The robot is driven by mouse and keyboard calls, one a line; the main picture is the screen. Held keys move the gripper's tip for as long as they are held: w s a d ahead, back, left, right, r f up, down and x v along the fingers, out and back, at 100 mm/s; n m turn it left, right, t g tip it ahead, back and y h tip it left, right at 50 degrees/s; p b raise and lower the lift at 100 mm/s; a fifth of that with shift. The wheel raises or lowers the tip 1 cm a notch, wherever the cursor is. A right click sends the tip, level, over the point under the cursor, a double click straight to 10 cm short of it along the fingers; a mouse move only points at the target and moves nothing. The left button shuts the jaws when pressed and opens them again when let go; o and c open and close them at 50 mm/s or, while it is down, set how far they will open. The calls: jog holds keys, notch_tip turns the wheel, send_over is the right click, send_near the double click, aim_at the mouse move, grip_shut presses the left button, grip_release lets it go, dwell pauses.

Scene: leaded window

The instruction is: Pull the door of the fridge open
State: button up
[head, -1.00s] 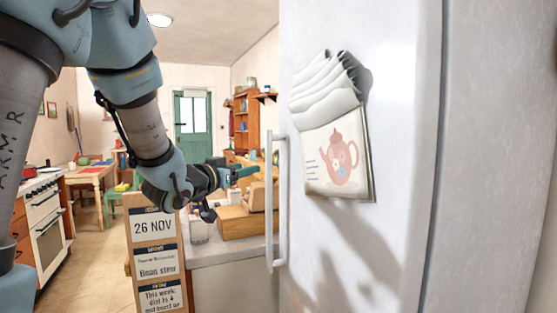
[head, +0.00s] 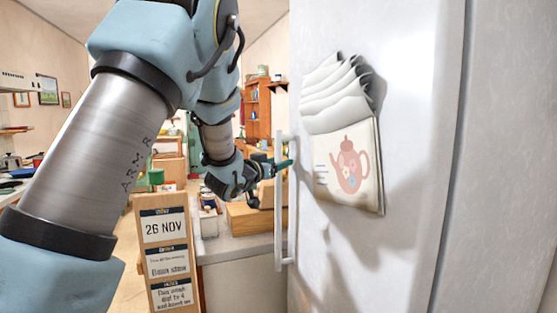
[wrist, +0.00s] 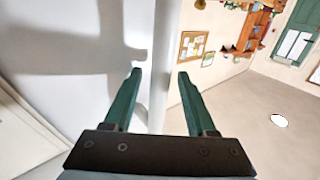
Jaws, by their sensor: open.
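The white fridge door (head: 400,250) fills the right of the head view and looks shut. Its long vertical handle (head: 280,225) runs along the door's left edge. My gripper (head: 283,166) is at the upper part of the handle, with its green fingers reaching toward it. In the wrist view my gripper (wrist: 159,75) is open, with its two green fingers apart. A pale upright bar, which looks like the handle (wrist: 163,45), shows between the fingers. I cannot tell whether either finger touches it. The door surface (wrist: 60,60) lies to the left there.
A cloth with a teapot print (head: 347,170) hangs on the door. A counter (head: 238,248) with a wooden box (head: 245,218) is left of the fridge. A notice board (head: 165,250) dated 26 NOV stands in front of the counter's left end.

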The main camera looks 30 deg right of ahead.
grip_shut()
dwell(0.5)
dwell(1.0)
